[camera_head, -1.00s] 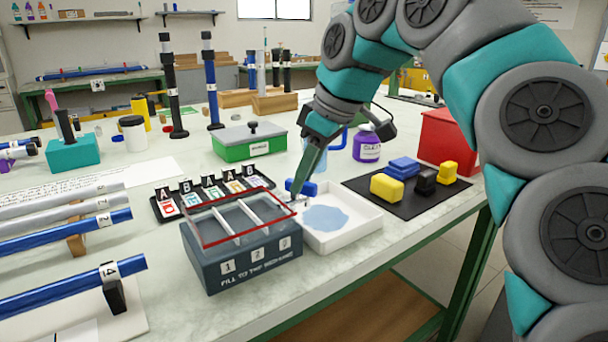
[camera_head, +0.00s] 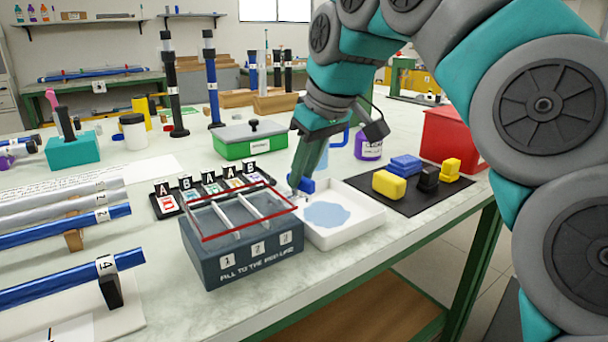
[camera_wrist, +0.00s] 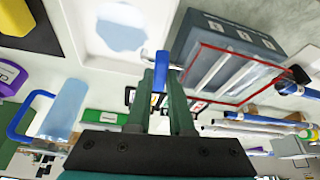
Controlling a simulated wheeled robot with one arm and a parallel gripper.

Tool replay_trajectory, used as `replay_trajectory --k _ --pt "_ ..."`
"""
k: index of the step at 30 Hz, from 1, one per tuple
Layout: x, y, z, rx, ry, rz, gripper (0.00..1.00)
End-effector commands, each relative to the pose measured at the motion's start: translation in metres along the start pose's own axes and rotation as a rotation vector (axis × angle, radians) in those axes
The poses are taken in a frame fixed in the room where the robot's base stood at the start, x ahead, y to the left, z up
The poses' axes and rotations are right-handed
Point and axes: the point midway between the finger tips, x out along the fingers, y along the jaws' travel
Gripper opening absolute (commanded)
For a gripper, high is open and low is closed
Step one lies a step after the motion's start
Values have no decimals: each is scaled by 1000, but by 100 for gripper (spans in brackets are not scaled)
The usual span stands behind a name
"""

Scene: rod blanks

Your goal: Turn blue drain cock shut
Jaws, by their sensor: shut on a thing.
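The blue drain cock handle (camera_head: 308,185) sits at the right end of a dark grey tank (camera_head: 243,258), beside a white tray (camera_head: 362,231). My gripper (camera_head: 298,187) reaches down to it from above and partly covers it. In the wrist view, the handle (camera_wrist: 160,72) lies between the two green fingers of my gripper (camera_wrist: 163,92), and they are shut on it. A pale metal spout (camera_wrist: 146,55) shows near the fingertips. The tank has three compartments and a red line around its top. A light blue puddle (camera_head: 327,214) lies in the tray.
A black mat (camera_head: 410,208) with yellow, blue and black blocks lies right of the tray. A green box with a grey lid (camera_head: 248,140), a blue-handled jug (camera_wrist: 67,105) and a purple jar (camera_head: 368,147) stand behind. Lettered cards (camera_head: 205,190) stand behind the tank.

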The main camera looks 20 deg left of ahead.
Motion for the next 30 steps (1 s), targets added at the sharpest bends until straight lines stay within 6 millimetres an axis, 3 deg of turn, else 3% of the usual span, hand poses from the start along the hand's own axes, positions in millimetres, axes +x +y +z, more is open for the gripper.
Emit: replay_trajectory --k 10,26,27,30 --pt "1 -3 1 139 -3 58 0" --pt "0 -3 0 165 -2 67 0" --pt "0 -3 0 165 -2 68 23" --pt "0 -3 0 164 -2 67 34"
